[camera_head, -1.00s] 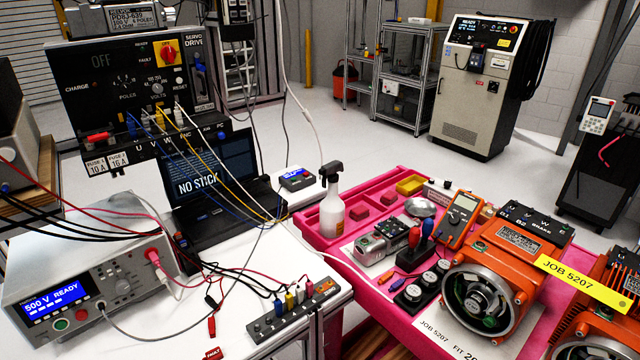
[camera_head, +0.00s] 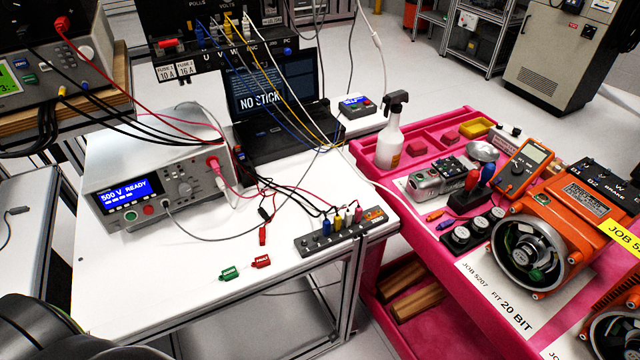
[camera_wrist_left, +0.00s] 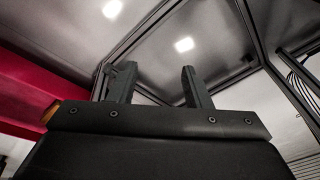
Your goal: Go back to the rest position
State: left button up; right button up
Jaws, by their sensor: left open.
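My left gripper (camera_wrist_left: 160,85) shows in the left wrist view with its two dark fingers apart and nothing between them. Behind the fingers are a metal frame and a grey surface with two bright spots. Neither gripper's fingers show in the head view. A dark rounded part of my own body fills the lower left corner there. My right gripper is not in view.
A white bench (camera_head: 190,290) holds a tester (camera_head: 150,190), a laptop (camera_head: 275,110) and a terminal strip (camera_head: 345,230). A pink cart (camera_head: 440,300) at right carries orange motors (camera_head: 550,230) and a spray bottle (camera_head: 392,135). Cables hang over the bench.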

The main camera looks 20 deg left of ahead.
pick_arm(q)
jog(key=s+d+f+g, duration=0.1)
jog(key=s+f, duration=1.1)
jog(key=s, duration=0.1)
jog(key=shift+d, duration=0.15)
dwell(1.3)
